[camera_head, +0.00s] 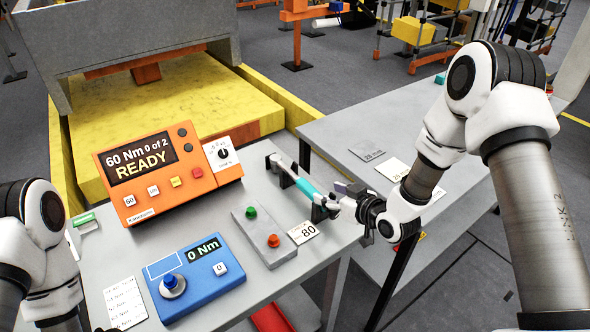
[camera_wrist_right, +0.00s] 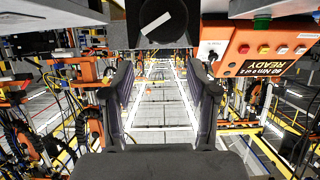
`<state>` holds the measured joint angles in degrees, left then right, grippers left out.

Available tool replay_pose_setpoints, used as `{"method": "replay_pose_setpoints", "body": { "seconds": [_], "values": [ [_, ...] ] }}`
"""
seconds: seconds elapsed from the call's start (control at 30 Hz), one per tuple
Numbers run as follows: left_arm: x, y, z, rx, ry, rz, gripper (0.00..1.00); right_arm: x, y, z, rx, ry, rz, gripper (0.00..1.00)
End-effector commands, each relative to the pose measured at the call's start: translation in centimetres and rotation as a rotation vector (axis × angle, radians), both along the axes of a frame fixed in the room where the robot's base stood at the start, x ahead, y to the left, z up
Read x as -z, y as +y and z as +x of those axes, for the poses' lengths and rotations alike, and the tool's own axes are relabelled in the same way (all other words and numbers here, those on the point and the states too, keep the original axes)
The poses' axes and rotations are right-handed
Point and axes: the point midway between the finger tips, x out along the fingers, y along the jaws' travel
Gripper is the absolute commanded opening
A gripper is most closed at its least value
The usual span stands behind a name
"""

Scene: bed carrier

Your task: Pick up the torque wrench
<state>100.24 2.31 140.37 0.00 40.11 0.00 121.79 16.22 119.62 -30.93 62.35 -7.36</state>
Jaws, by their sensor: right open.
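The torque wrench (camera_head: 303,187), a slim tool with a teal band, lies in a dark cradle on the grey table, right of the orange controller. My right gripper (camera_head: 347,203) is at the wrench's near right end, seen edge-on in the head view; I cannot tell whether it touches. In the right wrist view my right gripper (camera_wrist_right: 163,105) is open, with nothing visible held between its fingers. A dark block with a round face and white bar (camera_wrist_right: 163,20) is just beyond them; I cannot tell whether it belongs to the wrench. My left gripper is out of view.
The orange controller (camera_head: 160,172) reads "60 Nm 0 of 2 READY". A blue tester (camera_head: 205,282) and a grey button box (camera_head: 263,235) stand in front. An "80" card (camera_head: 303,233) lies near the cradle. A second grey table (camera_head: 375,125) is behind at right.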

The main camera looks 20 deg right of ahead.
Motion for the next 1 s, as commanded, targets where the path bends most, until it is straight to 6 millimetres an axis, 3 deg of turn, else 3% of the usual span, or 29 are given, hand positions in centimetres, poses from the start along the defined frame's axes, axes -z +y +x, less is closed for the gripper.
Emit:
{"method": "replay_pose_setpoints", "body": {
  "seconds": [0.1, 0.53, 0.8, 0.97, 1.0],
  "values": [
    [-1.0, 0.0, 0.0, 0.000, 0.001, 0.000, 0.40, 0.9, 1.0, 2.2, -0.003, 0.002, -0.004, 0.58],
    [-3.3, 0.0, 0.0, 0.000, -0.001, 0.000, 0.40, 3.6, 3.2, 7.7, -0.001, 0.005, -0.001, 0.58],
    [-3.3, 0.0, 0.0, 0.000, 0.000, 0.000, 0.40, 4.1, 3.4, 8.3, 0.002, 0.007, 0.001, 0.58],
    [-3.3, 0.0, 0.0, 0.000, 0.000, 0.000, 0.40, 4.1, 3.4, 8.3, 0.002, 0.006, 0.000, 0.02],
    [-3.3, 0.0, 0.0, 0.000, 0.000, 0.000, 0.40, 4.1, 3.4, 8.3, 0.002, 0.006, 0.000, 0.00]
  ]
}}
